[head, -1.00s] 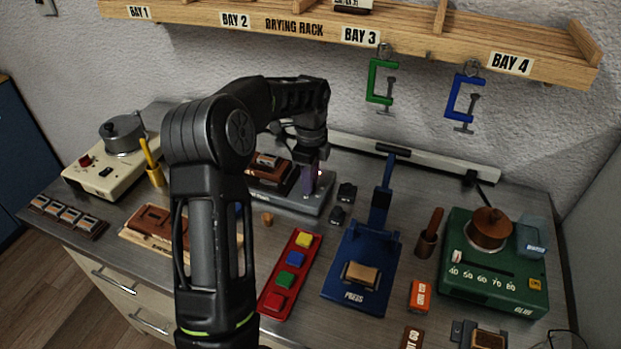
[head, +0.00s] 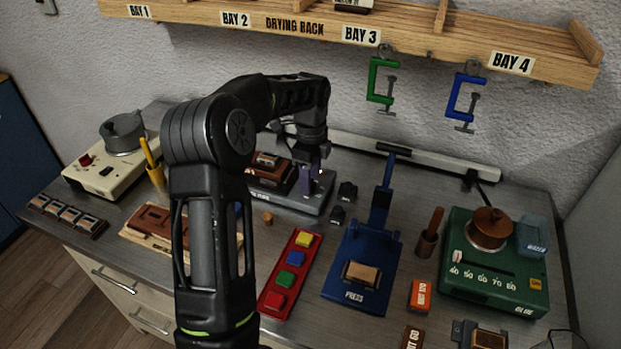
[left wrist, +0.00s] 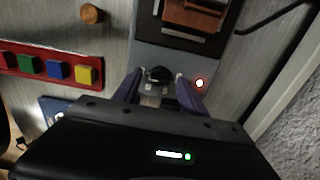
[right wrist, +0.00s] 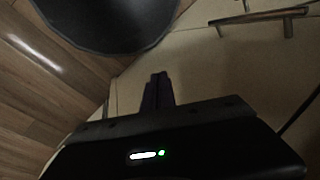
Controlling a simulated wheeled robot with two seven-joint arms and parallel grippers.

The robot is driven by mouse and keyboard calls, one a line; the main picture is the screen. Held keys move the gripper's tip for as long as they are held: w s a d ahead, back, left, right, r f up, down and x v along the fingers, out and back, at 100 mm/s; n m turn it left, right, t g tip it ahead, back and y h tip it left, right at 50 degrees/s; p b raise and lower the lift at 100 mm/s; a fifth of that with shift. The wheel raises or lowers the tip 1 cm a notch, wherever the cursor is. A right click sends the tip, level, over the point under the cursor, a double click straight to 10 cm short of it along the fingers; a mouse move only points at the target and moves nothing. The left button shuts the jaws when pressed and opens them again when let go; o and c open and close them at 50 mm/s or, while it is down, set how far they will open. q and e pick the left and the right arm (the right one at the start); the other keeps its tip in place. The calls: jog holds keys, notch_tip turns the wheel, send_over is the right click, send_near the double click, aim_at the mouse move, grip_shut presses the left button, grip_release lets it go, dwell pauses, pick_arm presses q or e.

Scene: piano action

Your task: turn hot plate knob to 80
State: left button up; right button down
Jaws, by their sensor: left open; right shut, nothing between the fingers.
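The hot plate (head: 286,204) is a grey unit at the back middle of the bench, with brown blocks on its dark top. Its black knob (left wrist: 158,74) shows in the left wrist view, with a red light (left wrist: 200,83) beside it. My left gripper (head: 308,183) is over the knob end of the hot plate, pointing down. In the left wrist view its open purple fingers (left wrist: 155,82) stand on either side of the knob; I cannot tell whether they touch it. The knob's setting is not readable. My right gripper (right wrist: 158,78) is shut and empty, near the drawer fronts.
Two small black objects (head: 342,203) sit right of the hot plate. A red tray (head: 290,272) of coloured blocks and a blue press (head: 360,270) stand in front. A green glue unit (head: 494,270) with its own scale is at right. My left arm hides part of the bench.

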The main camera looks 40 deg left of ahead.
pick_arm(q)
notch_tip(320, 180, up, 7)
jog(key=shift+r+b, duration=0.2)
jog(key=shift+b, duration=0.3)
jog(key=shift+s+f, duration=0.1)
dwell(0.3)
